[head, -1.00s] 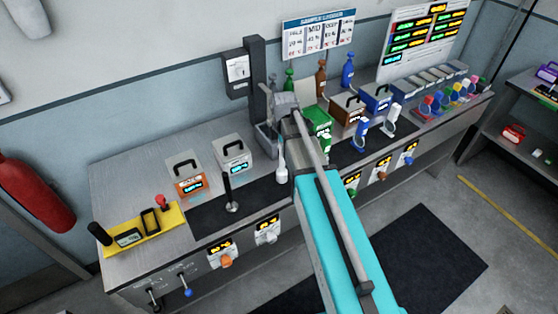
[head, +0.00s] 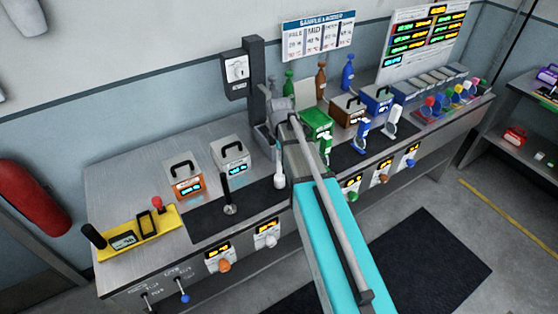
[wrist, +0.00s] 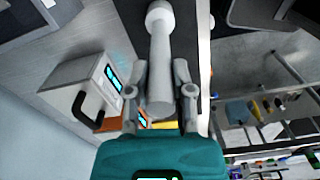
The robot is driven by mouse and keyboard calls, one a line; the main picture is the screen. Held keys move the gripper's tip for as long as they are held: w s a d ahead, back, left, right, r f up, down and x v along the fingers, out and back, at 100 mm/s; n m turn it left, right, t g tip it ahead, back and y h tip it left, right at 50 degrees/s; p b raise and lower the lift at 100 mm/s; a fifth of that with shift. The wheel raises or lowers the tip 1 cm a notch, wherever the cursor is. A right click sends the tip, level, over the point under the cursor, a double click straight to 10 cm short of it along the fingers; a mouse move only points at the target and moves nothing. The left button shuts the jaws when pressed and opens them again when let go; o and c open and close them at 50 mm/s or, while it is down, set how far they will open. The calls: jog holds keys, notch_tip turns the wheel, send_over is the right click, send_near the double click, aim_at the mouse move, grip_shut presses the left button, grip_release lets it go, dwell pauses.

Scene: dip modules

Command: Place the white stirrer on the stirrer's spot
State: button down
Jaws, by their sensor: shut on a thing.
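The white stirrer (head: 279,168) hangs roughly upright, just left of my arm, over or at the right part of the dark strip (head: 256,196) on the bench; I cannot tell if it touches. In the wrist view the white stirrer (wrist: 161,62) has a round head and a thick shaft, with my gripper (wrist: 160,92) shut on that shaft. In the head view my arm hides most of the gripper. A black stirrer (head: 229,194) stands on the strip to the left. No marked stirrer's spot can be made out.
A white box with a black handle (head: 230,156) and an orange-fronted box (head: 186,180) stand behind the strip. A yellow tray (head: 140,238) lies at the left. Green (head: 317,122), brown (head: 347,108) and blue (head: 377,99) boxes stand to the right.

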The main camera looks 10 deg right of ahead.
jog(key=shift+f+b, duration=0.35)
jog(key=shift+f, duration=0.4)
jog(key=shift+c, duration=2.4)
grip_release()
notch_tip(320, 180, up, 12)
jog(key=p, duration=1.2)
